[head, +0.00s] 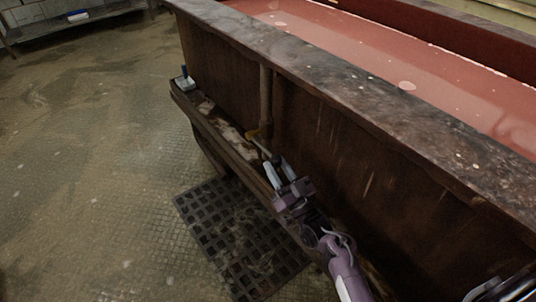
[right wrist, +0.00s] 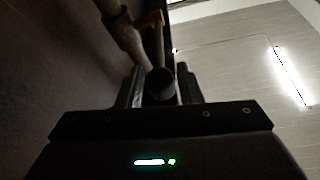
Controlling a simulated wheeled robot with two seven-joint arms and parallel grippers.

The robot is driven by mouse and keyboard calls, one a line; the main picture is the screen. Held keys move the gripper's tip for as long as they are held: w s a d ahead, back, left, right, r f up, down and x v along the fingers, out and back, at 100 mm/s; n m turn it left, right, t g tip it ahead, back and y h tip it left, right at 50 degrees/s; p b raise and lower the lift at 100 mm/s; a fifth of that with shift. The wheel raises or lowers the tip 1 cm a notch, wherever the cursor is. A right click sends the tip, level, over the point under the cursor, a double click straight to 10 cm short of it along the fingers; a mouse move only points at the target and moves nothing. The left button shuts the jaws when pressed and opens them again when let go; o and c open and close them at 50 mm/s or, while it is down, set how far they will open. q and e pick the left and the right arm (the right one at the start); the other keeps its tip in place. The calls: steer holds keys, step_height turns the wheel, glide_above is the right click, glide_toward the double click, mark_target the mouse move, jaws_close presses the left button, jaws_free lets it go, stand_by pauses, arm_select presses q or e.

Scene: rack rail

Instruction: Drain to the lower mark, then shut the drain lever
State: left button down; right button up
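The drain lever (head: 262,147) has a yellow base and a dark rod end, low on the tank's outer wall. My right gripper (head: 276,167) has its fingers on both sides of the lever's end. In the right wrist view, the round dark end of the lever (right wrist: 160,83) fills the gap between the fingers, so the gripper looks shut on it. The tank (head: 310,90) is brown and stained, holding pale red liquid (head: 400,75). I cannot make out a lower mark on its inner wall. My left gripper is not in view.
A vertical pipe (head: 265,95) runs down the tank wall above the lever. A ledge (head: 215,125) along the wall bears a small blue-handled item (head: 185,80). A dark floor grate (head: 235,240) lies below. The floor (head: 90,160) at left is clear.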

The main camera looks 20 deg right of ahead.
mark_target(268, 152)
steer(key=x, duration=0.5)
jaws_close()
